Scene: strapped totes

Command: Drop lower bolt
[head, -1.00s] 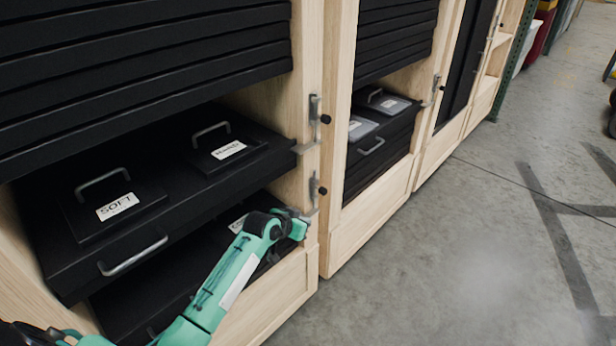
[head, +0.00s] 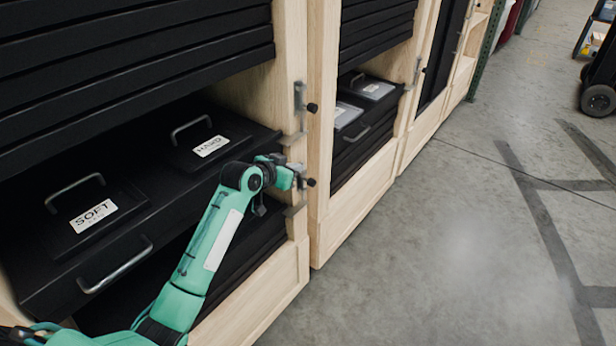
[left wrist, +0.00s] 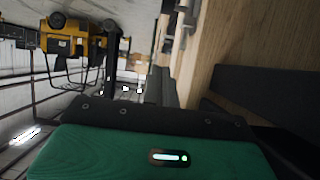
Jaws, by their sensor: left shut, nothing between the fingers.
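The lower bolt (head: 311,182) is a small metal latch with a black knob on the wooden post of the near cabinet. Only its knob shows clearly in the head view. My left gripper (head: 299,172), on the green arm, is shut and empty at this bolt and hides most of its plate. I cannot tell whether it touches the bolt. In the left wrist view the dark gripper (left wrist: 162,88) points along the wooden post, with blurred metal fittings (left wrist: 178,38) beyond it. My right gripper is not in view.
The upper bolt (head: 312,107) sits higher on the same post. A black drawer (head: 150,215) with SOFT and HARD lids stands left of the post, partly behind my arm. A second cabinet (head: 322,215) adjoins on the right.

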